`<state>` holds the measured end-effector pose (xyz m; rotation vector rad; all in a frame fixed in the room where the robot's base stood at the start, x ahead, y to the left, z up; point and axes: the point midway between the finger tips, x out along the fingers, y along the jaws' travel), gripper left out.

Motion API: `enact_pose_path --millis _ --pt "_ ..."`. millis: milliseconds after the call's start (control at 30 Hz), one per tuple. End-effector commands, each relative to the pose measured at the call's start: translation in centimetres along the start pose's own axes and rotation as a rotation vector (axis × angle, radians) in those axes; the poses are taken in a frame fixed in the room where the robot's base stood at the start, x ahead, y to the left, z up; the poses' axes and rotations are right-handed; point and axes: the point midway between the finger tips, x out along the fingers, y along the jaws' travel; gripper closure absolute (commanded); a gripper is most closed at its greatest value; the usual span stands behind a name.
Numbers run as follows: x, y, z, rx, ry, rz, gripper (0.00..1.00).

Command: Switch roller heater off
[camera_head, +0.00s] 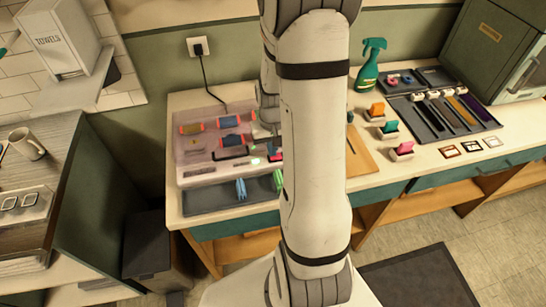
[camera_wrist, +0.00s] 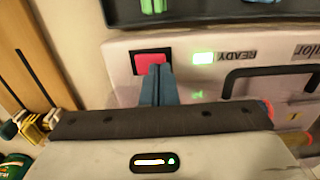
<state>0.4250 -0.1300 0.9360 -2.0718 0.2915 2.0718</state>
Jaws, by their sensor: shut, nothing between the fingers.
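The roller heater (camera_head: 195,148) is a pale pinkish box on the counter, with coloured rollers on top; my arm hides its right side in the head view. In the wrist view its front panel (camera_wrist: 125,90) appears upside down. A red switch (camera_wrist: 150,58) in a black surround sits beside a lit green indicator (camera_wrist: 203,57) marked READY. My gripper (camera_wrist: 157,72) is shut and empty, its blue-grey fingertips at the lower edge of the red switch, overlapping it in the picture. I cannot tell whether they touch it. The green light also shows in the head view (camera_head: 256,161).
A black handle (camera_wrist: 270,78) stands up from the panel beside the indicator. A dark tray (camera_head: 215,197) with coloured clips lies along the heater's front. To the right are a wooden board (camera_head: 360,155), coloured clips on stands, a green spray bottle (camera_head: 370,65) and a tool tray (camera_head: 425,118).

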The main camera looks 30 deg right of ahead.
Motion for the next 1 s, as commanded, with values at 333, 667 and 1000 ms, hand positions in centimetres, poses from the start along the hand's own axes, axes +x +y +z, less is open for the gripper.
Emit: enact_pose_path --millis 333,667,1000 --pt "0.6 0.0 0.0 0.0 0.0 0.0 1.0" --pt "-0.8 0.0 0.0 0.001 0.0 0.0 1.0" --pt "-3.7 0.0 0.0 0.001 0.001 0.0 1.0"
